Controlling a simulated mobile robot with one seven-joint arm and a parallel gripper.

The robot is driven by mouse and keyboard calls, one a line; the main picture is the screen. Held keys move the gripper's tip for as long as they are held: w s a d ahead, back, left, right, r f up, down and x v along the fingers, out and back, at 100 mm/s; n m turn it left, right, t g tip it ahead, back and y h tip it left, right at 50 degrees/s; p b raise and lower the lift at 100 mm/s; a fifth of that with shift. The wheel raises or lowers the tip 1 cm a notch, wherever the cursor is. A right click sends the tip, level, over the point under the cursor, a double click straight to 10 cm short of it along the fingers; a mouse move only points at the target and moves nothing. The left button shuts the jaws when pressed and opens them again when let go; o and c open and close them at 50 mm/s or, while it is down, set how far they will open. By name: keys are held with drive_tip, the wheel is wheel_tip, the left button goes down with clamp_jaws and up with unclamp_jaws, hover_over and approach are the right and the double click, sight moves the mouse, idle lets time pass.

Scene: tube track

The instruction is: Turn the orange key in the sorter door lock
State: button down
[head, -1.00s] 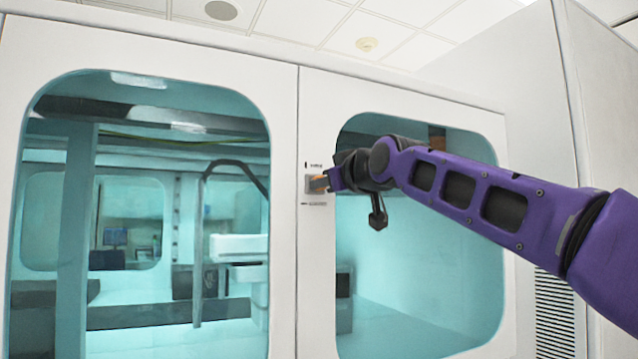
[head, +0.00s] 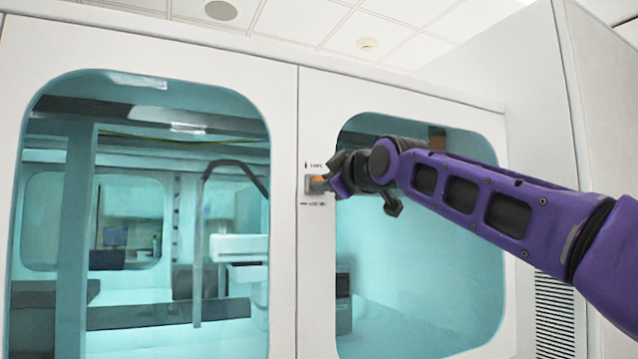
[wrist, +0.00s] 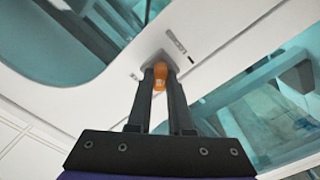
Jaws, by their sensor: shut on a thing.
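The orange key (head: 318,180) sits in the grey lock (head: 309,184) on the white post of the sorter door, between two large windows. My gripper (head: 330,180) is at the lock, shut on the key. In the wrist view my gripper's two dark fingers (wrist: 160,80) stand on either side of the orange key (wrist: 160,76). The grey lock plate (wrist: 157,62) shows behind the fingertips. The key's tip is hidden in the lock. In the wrist view the door appears tilted relative to the gripper.
Small printed marks (head: 313,204) sit above and below the lock. The left window (head: 150,240) and right window (head: 420,270) show a teal interior with equipment. A tall white cabinet side (head: 530,110) stands at the right, behind my purple arm.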

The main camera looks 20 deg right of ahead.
drive_tip(key=shift+n, duration=0.5)
drive_tip(key=n, duration=0.3)
drive_tip(key=shift+n, duration=0.3)
drive_tip(key=n, duration=0.2)
drive_tip(key=shift+n, duration=0.4)
drive_tip(key=shift+n, duration=0.5)
drive_tip(key=c, duration=0.7)
unclamp_jaws()
drive_tip(key=shift+c, duration=0.2)
